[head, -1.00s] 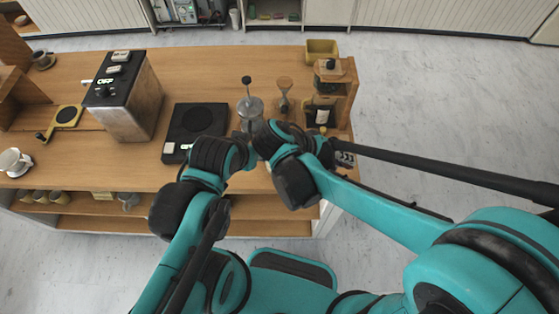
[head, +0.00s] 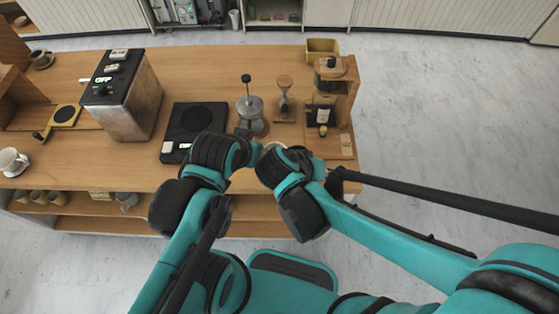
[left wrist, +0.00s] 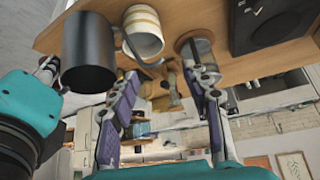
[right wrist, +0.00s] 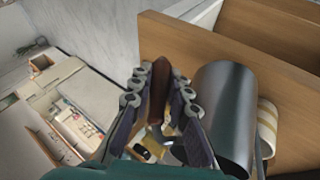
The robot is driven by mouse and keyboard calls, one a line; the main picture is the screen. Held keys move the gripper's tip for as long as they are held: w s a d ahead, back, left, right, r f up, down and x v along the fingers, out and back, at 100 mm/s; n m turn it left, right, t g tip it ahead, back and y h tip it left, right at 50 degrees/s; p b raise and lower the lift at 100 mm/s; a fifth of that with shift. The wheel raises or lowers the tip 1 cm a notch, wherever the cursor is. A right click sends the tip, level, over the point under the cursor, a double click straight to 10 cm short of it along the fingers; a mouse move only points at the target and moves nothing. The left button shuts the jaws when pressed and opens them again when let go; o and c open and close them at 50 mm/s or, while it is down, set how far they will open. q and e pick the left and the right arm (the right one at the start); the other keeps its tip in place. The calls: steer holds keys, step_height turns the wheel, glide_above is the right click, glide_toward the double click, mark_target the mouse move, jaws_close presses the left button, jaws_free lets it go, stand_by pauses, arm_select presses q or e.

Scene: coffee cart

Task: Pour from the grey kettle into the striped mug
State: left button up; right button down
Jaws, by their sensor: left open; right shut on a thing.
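The grey kettle (left wrist: 88,55) is a dark cylinder with a curved spout (left wrist: 130,47) beside the striped mug (left wrist: 143,32). The mug is cream with yellow bands and stands on the cart top. My right gripper (right wrist: 160,80) is shut on the kettle's brown handle (right wrist: 158,98); the kettle body (right wrist: 225,112) and part of the mug (right wrist: 266,130) show beside it. I cannot tell how far the kettle is tilted or whether liquid flows. My left gripper (left wrist: 166,75) is open and empty, its fingers apart near the French press. In the head view my arms hide the kettle.
A French press (head: 250,115) stands behind my grippers, with a black hot plate (head: 195,125) to its left. A coffee dripper stand (head: 325,105) is at the right end. A metal machine (head: 125,95) stands farther left. Bare wood (head: 60,170) lies at the left front.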

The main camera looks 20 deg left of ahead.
steer(key=shift+s+d+f+y+b, duration=0.15)
steer(key=shift+f+y+b, duration=0.45)
steer(key=shift+f, duration=0.7)
steer(key=shift+r, duration=0.1)
step_height(320, 180, up, 5)
steer(key=p, duration=0.4)
steer(key=shift+p, duration=0.35)
